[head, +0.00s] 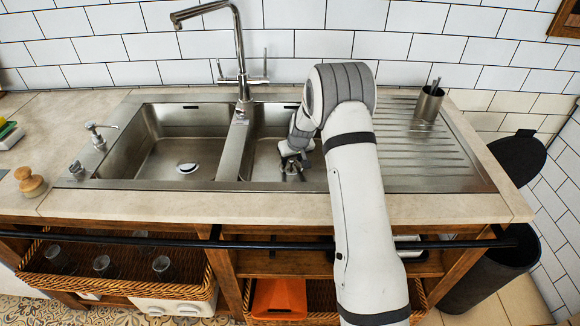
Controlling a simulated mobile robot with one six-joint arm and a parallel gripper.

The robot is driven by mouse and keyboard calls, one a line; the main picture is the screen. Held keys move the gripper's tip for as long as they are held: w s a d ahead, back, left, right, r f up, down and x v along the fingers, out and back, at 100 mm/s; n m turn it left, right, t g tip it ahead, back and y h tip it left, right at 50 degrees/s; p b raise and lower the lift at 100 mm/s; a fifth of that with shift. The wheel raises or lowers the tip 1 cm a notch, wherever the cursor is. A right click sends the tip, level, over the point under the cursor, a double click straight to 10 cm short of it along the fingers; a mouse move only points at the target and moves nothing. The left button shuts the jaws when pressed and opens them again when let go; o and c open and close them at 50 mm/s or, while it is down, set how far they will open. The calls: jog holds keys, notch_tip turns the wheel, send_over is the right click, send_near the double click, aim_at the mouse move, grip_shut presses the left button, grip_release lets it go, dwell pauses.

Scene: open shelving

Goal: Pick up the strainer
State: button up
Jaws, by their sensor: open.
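My gripper (292,168) is low inside the right sink basin (262,150), with its dark fingers pointing down and apart. I see nothing held between them. A small grey shape, perhaps a drain fitting or strainer, shows around the fingertips, but it is too small and covered to tell. In the left basin (150,130) a round shiny metal drain piece, perhaps a strainer (186,168), sits on the floor of the basin. My gripper is well to the right of it, across the divider. My arm covers the right part of the right basin.
A tall faucet (240,60) stands behind the divider. A metal cup with utensils (429,103) is on the ribbed drainboard (430,150). A soap dispenser (97,138) and wooden brush (30,182) are at left. A wicker basket (130,285) is below the counter.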

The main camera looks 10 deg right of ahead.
jog(key=shift+w+f, duration=0.25)
jog(key=shift+f, duration=0.35)
jog(key=shift+c, duration=0.4)
grip_shut()
